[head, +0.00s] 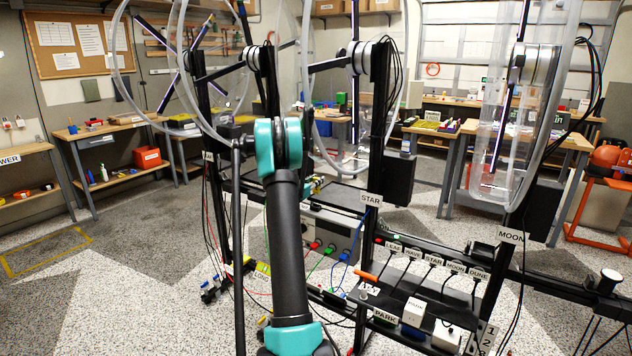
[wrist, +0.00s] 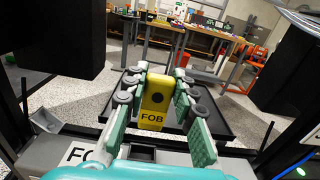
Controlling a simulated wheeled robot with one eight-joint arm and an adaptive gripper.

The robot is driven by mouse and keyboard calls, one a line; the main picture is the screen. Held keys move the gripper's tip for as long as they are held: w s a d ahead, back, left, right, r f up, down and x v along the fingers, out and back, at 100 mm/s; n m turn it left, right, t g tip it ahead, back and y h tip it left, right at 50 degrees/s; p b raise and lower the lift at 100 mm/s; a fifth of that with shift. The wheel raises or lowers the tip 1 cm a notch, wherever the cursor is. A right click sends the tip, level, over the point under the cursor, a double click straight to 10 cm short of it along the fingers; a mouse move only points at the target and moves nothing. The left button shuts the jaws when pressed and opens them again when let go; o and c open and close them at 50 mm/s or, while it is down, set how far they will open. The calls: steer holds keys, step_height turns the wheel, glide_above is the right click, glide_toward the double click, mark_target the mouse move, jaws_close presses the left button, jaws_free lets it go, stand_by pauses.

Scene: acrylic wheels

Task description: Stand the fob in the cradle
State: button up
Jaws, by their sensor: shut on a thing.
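The yellow fob (wrist: 158,92), marked FOB, is held between the two green fingers of my gripper (wrist: 157,88) in the wrist view. The fingers are shut on its sides, with its label facing the camera. Below it is a grey surface with a dark rectangular opening (wrist: 142,153) and a partly hidden label beginning "FO" (wrist: 76,155). I cannot tell whether this is the cradle or whether the fob touches anything beneath it. In the head view my arm hides much of the area, and the fob is not clear there.
A black tray (wrist: 228,133) lies beyond the fingers in the wrist view. Dark uprights stand at left and right. In the head view, black frames carry clear wheels (head: 487,130) with hanging cables, and a labelled rack (head: 384,316) stands at lower right. Open floor lies left.

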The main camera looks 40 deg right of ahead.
mark_target(315, 191)
steer(key=shift+a+f, duration=0.1)
steer(key=shift+f, duration=2.4)
steer(key=shift+f, duration=1.45)
stand_by(1.3)
steer(key=o, duration=1.1)
steer(key=v, duration=1.2)
